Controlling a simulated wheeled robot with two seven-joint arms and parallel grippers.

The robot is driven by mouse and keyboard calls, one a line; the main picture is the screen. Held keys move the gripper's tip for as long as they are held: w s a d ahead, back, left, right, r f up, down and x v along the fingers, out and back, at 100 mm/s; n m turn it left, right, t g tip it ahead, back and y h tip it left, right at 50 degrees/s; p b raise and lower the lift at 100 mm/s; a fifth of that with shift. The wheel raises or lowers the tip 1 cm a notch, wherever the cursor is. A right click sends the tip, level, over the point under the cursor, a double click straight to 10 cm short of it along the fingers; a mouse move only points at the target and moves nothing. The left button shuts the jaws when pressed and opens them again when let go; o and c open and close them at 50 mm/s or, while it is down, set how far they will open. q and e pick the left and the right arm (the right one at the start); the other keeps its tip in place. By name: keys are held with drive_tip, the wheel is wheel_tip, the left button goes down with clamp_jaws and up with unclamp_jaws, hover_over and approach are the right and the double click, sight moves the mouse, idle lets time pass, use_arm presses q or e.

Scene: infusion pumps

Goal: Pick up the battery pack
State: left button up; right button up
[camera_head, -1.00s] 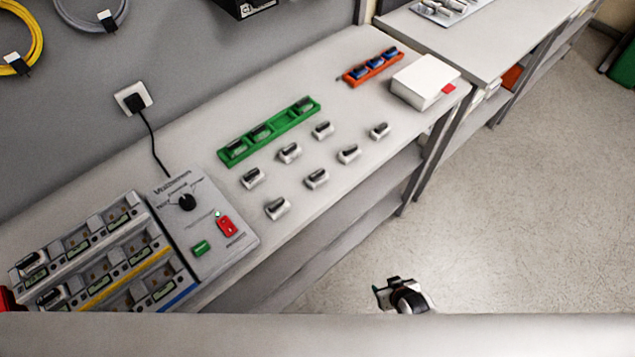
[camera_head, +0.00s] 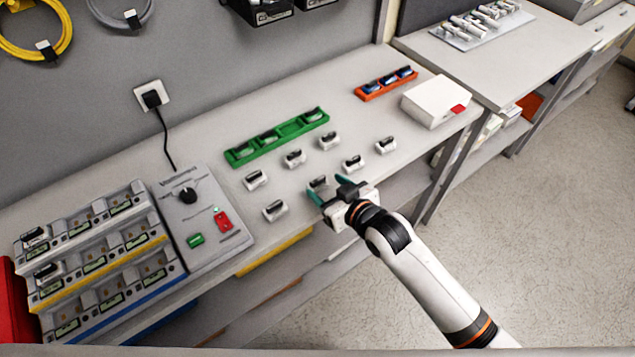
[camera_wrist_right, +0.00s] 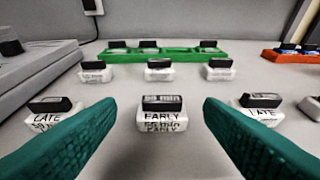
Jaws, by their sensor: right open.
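Several white battery packs with black tops stand in two rows on the grey bench. My right gripper (camera_head: 328,189) is open at the front row, its teal fingers pointing at one battery pack (camera_head: 318,183). In the right wrist view this pack (camera_wrist_right: 162,118) stands upright, centred ahead between the open fingers (camera_wrist_right: 159,102), and its label reads "EARLY". The packs on either side, left (camera_wrist_right: 53,117) and right (camera_wrist_right: 260,112), read "LATE". Three more packs (camera_wrist_right: 160,70) stand behind. My left gripper is not in view.
A white box (camera_head: 434,101) stands at the right. A grey control panel (camera_head: 205,222) and charger rack (camera_head: 95,262) fill the left.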

sight(319, 181)
drive_tip(key=shift+x, duration=0.9)
drive_tip(key=shift+w+a+f+p, duration=0.1)
drive_tip(key=shift+w+a+p, duration=0.1)
drive_tip(key=shift+w+p, duration=0.15)
drive_tip(key=x, duration=0.3)
drive_tip(key=shift+w+p, duration=0.1)
drive_tip(key=shift+p, duration=0.3)
drive_tip(key=shift+w+a+f, duration=0.35)
drive_tip(key=shift+w, duration=0.1)
drive_tip(key=shift+c, duration=0.2)
drive_tip(key=c, duration=0.8)
